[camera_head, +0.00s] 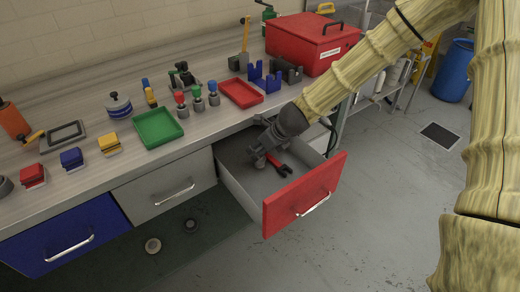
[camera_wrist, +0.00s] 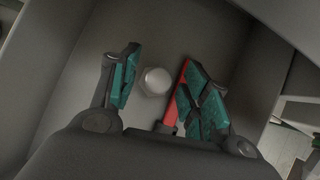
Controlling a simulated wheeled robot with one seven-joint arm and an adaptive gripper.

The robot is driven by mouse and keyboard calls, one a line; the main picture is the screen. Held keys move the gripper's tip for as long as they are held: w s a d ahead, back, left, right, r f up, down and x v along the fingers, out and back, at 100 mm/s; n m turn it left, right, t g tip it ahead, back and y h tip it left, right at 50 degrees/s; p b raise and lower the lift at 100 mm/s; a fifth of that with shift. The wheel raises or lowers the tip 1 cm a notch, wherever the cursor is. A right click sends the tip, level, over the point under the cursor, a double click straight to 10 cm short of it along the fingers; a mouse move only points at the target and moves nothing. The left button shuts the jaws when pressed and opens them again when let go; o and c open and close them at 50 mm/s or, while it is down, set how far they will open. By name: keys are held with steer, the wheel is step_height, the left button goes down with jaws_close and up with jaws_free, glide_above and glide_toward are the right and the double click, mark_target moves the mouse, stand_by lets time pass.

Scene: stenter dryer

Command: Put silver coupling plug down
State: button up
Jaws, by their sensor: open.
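The silver coupling plug (camera_wrist: 155,82) shows in the wrist view as a pale round top on the drawer floor, between my spread fingers with gaps beside it. My gripper (camera_head: 262,160) is open and reaches down into the pulled-out red-fronted drawer (camera_head: 306,195). In the wrist view its green-padded fingers (camera_wrist: 164,86) stand apart on either side of the plug. In the head view the plug cannot be made out behind my gripper.
A red-and-black hand tool (camera_head: 280,167) lies in the drawer, and its red part (camera_wrist: 183,88) shows close by my right finger. The drawer walls surround my gripper. The bench above holds a green tray (camera_head: 158,129), a red tray (camera_head: 241,93) and a red box (camera_head: 311,45).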

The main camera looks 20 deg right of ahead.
steer(key=p+v, duration=0.1)
steer(key=v, duration=0.9)
steer(key=shift+s+r, duration=0.2)
steer(key=shift+r, duration=0.15)
steer(key=shift+d, duration=0.15)
